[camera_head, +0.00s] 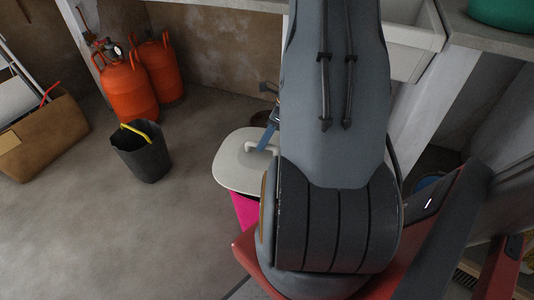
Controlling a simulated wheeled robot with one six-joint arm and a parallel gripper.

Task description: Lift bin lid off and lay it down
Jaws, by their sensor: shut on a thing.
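The bin lid (236,172) is a pale grey, rounded plate with a raised white handle near its right side. It sits over a bright pink bin (245,211), which shows below the lid's front edge. I cannot tell whether the lid touches the bin's rim. My gripper (268,142) is at the lid's handle and is shut on it. My own arm covers the right part of the lid and bin and most of the gripper.
A dark bucket (143,155) with a yellow handle stands on the floor to the left. Two orange gas bottles (128,88) and a cardboard box (42,138) are farther left. A white sink (408,45) is at the upper right. The floor at lower left is clear.

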